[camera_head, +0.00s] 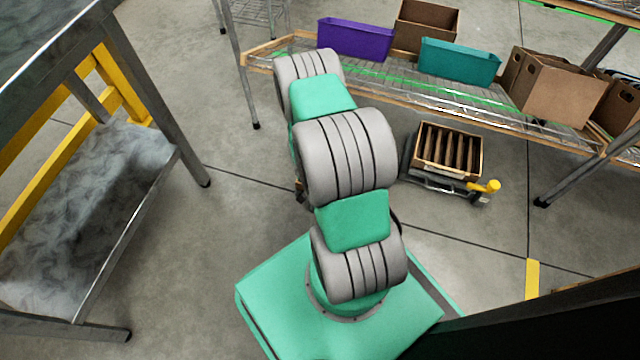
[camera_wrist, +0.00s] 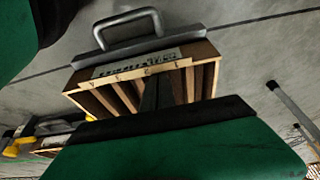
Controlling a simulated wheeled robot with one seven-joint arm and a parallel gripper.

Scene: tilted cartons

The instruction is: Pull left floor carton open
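In the wrist view an open-topped wooden carton (camera_wrist: 187,84) with slat-like dividers fills the middle. A pale label strip with dark print runs along its far edge, and a grey bar handle (camera_wrist: 128,25) stands beyond it. My gripper (camera_wrist: 157,95) shows as dark, narrow parts over the carton's dividers; whether they touch it, or are apart from each other, is unclear. My arm hides my gripper there. I cannot tell whether both views show the same carton.
A wire shelf (camera_head: 400,82) at the back holds a purple bin (camera_head: 354,39), a teal bin (camera_head: 458,63) and brown boxes (camera_head: 559,87). A metal table (camera_head: 140,210) stands left. Floor between is clear.

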